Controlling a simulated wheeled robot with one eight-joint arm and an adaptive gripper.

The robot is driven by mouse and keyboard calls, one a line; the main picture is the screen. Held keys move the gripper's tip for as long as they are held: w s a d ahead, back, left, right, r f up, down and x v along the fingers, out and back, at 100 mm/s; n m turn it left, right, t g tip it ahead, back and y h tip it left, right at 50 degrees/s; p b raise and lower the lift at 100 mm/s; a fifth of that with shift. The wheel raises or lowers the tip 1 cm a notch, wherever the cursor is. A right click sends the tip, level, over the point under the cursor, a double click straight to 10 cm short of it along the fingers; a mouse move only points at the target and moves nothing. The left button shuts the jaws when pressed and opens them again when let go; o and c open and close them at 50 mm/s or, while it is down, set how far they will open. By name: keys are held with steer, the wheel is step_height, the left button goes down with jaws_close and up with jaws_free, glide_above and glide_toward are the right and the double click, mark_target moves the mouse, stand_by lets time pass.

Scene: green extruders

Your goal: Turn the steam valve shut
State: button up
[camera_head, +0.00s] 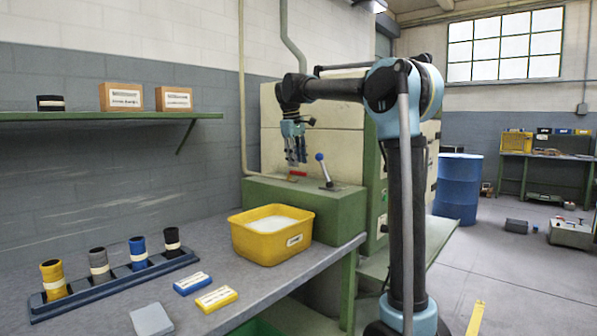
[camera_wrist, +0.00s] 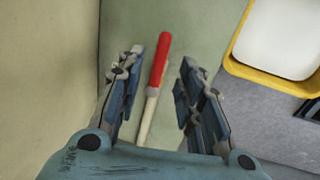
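The steam valve appears to be a lever with a red handle (camera_head: 297,173) on top of the green housing (camera_head: 335,211). In the wrist view its red grip (camera_wrist: 160,60) points up the picture, and its pale stem runs down towards my gripper's palm. My gripper (camera_head: 296,161) points down just above the handle. In the wrist view my gripper (camera_wrist: 160,63) is open, with one finger on each side of the lever and a gap on both sides. Whether the fingertips reach down to the handle's height, I cannot tell. The lever's pivot is hidden.
A lever with a blue knob (camera_head: 320,157) stands right of my gripper on the same housing. A yellow tub (camera_head: 267,246) with white contents sits in front of the housing. The beige cabinet (camera_head: 345,135) rises close behind. Spools (camera_head: 98,262) stand on the bench's left.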

mark_target(298, 172)
steer(key=shift+w+d+f, duration=0.15)
steer(key=shift+f, duration=0.85)
steer(key=shift+w+d+f, duration=0.15)
steer(key=shift+f, duration=0.85)
jaws_close()
